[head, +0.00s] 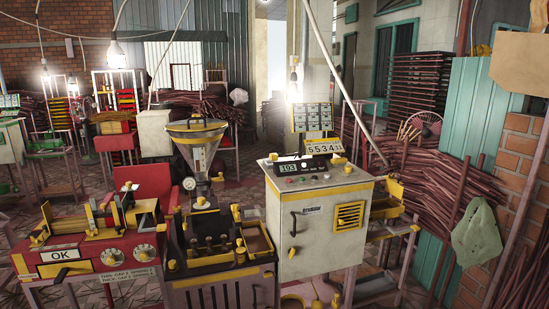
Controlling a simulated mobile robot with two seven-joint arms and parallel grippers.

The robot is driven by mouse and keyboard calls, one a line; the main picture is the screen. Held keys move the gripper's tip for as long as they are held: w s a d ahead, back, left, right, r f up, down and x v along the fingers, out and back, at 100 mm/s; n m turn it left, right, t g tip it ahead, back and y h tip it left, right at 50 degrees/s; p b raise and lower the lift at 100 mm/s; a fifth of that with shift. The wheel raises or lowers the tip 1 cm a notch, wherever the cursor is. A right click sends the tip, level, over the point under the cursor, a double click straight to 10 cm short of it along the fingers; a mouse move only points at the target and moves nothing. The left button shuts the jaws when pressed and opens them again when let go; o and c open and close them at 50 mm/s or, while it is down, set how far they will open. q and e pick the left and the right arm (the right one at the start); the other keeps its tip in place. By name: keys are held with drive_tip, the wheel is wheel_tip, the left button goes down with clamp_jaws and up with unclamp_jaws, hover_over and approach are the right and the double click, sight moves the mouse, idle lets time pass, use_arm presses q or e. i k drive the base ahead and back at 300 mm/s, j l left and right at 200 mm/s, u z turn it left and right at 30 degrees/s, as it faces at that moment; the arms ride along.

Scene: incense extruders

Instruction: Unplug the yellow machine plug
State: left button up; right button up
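Several machines with yellow parts stand in front of me in the head view. A red machine (95,250) with yellow parts, two dials and an OK label stands at the left. I cannot make out a plug or its socket on any of them. Neither of my grippers is in view.
Bundles of brown sticks (445,195) fill the right side by a teal panel (470,120) and a brick wall. A red chair (145,180) stands behind the machines. Lit bulbs (116,55) hang on cables. Patterned floor shows between the machines and the racks.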

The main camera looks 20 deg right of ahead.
sight(273, 157)
drive_tip(key=i+l, duration=0.15)
drive_tip(key=l, duration=0.2)
drive_tip(key=i+l, duration=0.15)
drive_tip(key=l, duration=0.15)
drive_tip(key=i+l, duration=0.15)
drive_tip(key=l, duration=0.2)
drive_tip(key=i+l, duration=0.15)
drive_tip(key=l, duration=0.2)
drive_tip(key=i+l, duration=0.2)
drive_tip(key=l+u, duration=0.1)
drive_tip(key=u, duration=0.75)
drive_tip(key=l+u, duration=0.15)
drive_tip(key=u, duration=0.3)
